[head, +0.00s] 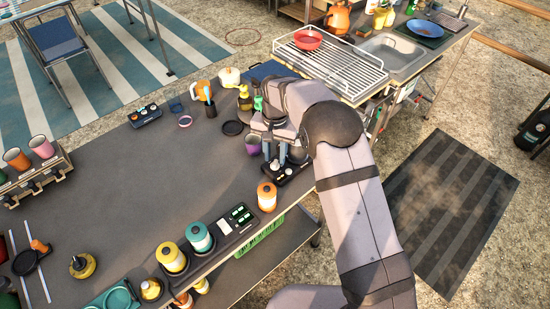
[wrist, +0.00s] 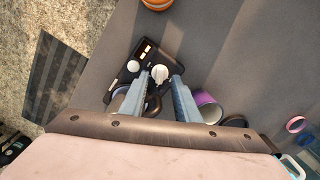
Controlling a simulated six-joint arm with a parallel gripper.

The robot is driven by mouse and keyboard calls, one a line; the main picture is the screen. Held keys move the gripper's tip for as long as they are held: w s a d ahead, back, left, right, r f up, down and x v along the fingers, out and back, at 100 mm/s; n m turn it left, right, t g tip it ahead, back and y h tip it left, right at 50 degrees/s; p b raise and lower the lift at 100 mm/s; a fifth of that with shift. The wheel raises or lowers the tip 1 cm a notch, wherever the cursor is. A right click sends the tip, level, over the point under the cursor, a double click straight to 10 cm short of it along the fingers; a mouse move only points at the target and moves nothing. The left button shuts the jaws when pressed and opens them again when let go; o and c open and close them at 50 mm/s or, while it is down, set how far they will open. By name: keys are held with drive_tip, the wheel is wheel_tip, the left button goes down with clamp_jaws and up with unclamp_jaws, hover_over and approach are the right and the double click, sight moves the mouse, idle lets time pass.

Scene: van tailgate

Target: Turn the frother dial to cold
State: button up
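A black appliance, which looks like the frother (wrist: 139,84), lies on the grey table under my gripper in the wrist view. It has a pale round dial (wrist: 160,73) and a second small white round part (wrist: 133,66) beside it. My gripper (wrist: 160,80) points down with its two blue-grey fingers apart, one on each side of the dial. I cannot tell whether they touch it. In the head view the frother (head: 291,171) shows at the table's right end, partly hidden by my gripper (head: 276,162) and arm. The dial's setting cannot be read.
A purple cup (wrist: 207,105) stands close right of the fingers in the wrist view. An orange-topped canister (head: 267,195) stands near the frother in the head view. Yellow (head: 171,256) and teal (head: 199,237) canisters stand along the front edge. The table's middle is clear.

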sight(276, 163)
drive_tip(key=shift+r+b, duration=0.7)
drive_tip(key=shift+r, duration=2.2)
drive_tip(key=shift+s+d+r, duration=0.1)
drive_tip(key=shift+d, duration=0.1)
drive_tip(key=s+d+r+n, duration=0.2)
drive_tip(key=s+d, duration=0.9)
drive_tip(key=d, duration=0.1)
drive_tip(key=s+d+f, duration=0.1)
drive_tip(key=s+d, duration=0.2)
drive_tip(key=s, duration=0.5)
drive_tip(key=s+d+f+n, duration=0.1)
drive_tip(key=s+d+f, duration=0.1)
drive_tip(key=s, duration=0.6)
drive_tip(key=shift+s+d, duration=0.35)
drive_tip(key=shift+d, duration=0.35)
